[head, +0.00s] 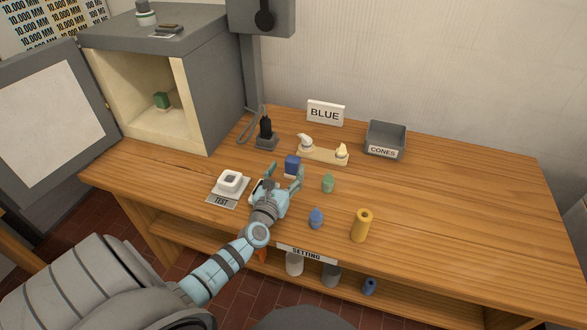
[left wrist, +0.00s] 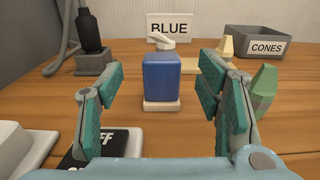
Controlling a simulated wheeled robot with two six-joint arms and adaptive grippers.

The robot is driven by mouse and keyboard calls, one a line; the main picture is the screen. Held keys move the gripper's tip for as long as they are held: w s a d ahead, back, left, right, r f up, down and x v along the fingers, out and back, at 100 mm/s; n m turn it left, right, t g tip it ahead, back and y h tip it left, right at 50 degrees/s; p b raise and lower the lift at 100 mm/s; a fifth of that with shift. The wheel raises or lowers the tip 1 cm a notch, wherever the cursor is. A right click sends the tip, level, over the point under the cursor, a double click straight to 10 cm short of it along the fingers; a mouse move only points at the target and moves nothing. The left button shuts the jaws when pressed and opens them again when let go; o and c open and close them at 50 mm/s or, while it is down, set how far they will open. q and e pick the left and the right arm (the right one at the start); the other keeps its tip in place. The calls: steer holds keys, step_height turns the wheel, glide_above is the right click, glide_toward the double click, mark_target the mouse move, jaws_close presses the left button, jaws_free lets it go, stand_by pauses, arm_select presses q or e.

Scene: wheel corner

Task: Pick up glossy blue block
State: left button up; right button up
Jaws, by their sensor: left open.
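The glossy blue block (head: 292,164) stands upright on the wooden table, on a small pale base. In the left wrist view the blue block (left wrist: 161,76) sits between the fingers, a little beyond their tips, with its pale base (left wrist: 161,106) under it. My left gripper (head: 284,180) is open, with its fingers reaching toward the block from the near side; in the left wrist view the open gripper (left wrist: 162,95) shows a wide gap around the block's line. I cannot tell from the pictures whether a finger touches it. My right gripper is not in view.
A green piece (head: 327,183) stands close right of the gripper. A blue cone-like piece (head: 316,218) and a yellow cylinder (head: 361,225) stand nearer. A white device (head: 231,181) is at left. Behind are a pale holder (head: 323,155), a BLUE sign (head: 325,113) and a CONES bin (head: 385,138).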

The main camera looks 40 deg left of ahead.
mark_target(291, 163)
arm_select(q)
steer(key=b+x, duration=0.1)
steer(key=x, duration=0.3)
steer(key=shift+w, duration=0.3)
steer(key=shift+s, duration=0.1)
steer(key=c, duration=1.3)
